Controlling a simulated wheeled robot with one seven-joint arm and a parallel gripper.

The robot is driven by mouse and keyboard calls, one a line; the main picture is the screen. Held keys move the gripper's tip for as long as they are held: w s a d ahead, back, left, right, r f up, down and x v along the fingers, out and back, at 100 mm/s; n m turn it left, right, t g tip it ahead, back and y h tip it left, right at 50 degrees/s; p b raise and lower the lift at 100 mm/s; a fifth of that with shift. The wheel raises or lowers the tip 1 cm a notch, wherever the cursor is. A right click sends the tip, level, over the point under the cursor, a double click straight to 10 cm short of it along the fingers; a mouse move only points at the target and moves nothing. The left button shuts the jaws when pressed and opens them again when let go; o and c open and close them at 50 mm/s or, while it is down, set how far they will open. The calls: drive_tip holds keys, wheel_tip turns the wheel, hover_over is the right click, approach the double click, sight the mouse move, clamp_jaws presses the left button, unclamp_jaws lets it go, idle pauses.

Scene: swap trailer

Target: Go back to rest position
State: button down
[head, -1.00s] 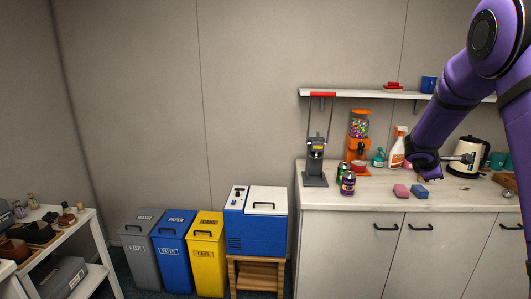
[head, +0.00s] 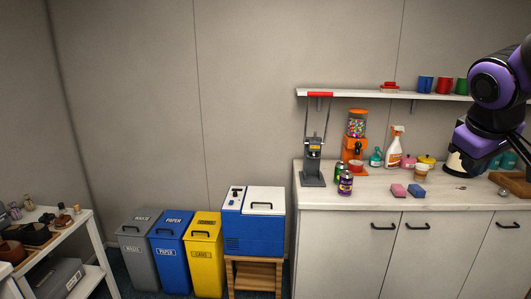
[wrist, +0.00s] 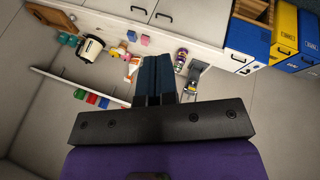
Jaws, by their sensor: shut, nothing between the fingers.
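My purple and black arm reaches in from the right edge of the head view, above the right end of the counter (head: 378,178). In the wrist view my gripper (wrist: 155,62) shows its two dark fingers side by side, shut, with nothing between them. The fingers are in the air, apart from the counter and the things on it. In the head view my arm partly hides the cream kettle (head: 456,164), which shows more fully in the wrist view (wrist: 91,47).
A shelf (head: 350,95) bears several cups. The counter holds a can crusher (head: 312,160), an orange candy dispenser (head: 355,140), cans (head: 345,183), a spray bottle (head: 394,147) and sponges (head: 398,190). Bins (head: 203,255) and a blue cooler (head: 252,228) stand left, with floor between them and the left shelf unit.

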drive_tip(key=s+a+m+y, duration=0.1)
drive_tip(key=s+a+y, duration=0.1)
drive_tip(key=s+a, duration=0.2)
drive_tip(key=s+a+f+m+y, duration=0.1)
drive_tip(key=s+a, duration=0.3)
drive_tip(key=s, duration=0.5)
drive_tip(key=shift+s+a+f+t+y, duration=0.15)
drive_tip(key=shift+s+a+t+y, duration=0.15)
drive_tip(key=shift+y, duration=0.1)
